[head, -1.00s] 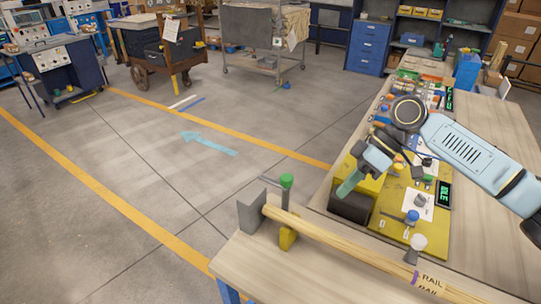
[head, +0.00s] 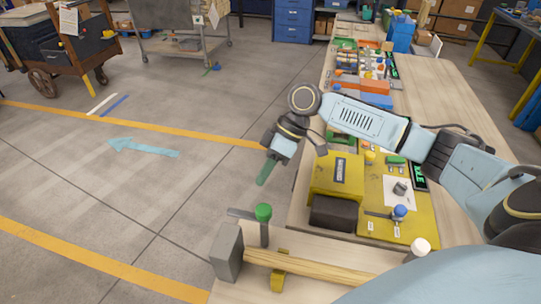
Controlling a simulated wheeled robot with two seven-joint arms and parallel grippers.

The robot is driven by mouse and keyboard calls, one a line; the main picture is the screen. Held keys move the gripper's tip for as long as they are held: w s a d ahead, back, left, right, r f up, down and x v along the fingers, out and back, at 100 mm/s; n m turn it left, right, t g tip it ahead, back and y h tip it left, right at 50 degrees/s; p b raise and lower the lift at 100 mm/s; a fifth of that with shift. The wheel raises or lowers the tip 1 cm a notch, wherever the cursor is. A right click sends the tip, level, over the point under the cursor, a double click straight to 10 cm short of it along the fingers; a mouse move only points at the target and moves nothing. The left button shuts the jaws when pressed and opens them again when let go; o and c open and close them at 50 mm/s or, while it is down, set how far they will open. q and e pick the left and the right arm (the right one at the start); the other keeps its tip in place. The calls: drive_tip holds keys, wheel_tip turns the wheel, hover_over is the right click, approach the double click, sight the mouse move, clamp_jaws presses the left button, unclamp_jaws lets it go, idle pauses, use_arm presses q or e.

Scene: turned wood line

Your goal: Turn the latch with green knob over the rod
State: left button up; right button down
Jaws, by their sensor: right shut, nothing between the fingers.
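The latch with the green knob (head: 264,212) stands near the end of the wooden rod (head: 300,263), beside a grey end block (head: 227,252). Its grey arm points left in the picture, away from the rod's length. The rod lies along the front bench across a yellow support (head: 280,270). A white knob (head: 419,247) stands farther right along the rod. My right gripper (head: 266,172) is shut and empty. It hangs above and beyond the green knob, apart from it, with its green-tipped fingers pointing down. My left gripper is not in view.
A yellow board (head: 405,220) holds a yellow box (head: 338,177), a dark block (head: 334,213) and a blue knob (head: 400,211) just right of my gripper. More parts stand farther back on the bench. Open floor lies to the left.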

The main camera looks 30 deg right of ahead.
sight(249, 212)
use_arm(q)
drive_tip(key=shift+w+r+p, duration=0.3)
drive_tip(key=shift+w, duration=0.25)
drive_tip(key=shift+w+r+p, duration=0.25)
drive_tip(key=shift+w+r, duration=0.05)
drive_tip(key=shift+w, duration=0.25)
use_arm(e)
drive_tip(key=s+a+f, duration=0.2)
drive_tip(key=a, duration=0.3)
drive_tip(key=shift+s+f, duration=0.25)
drive_tip(key=shift+s, duration=0.1)
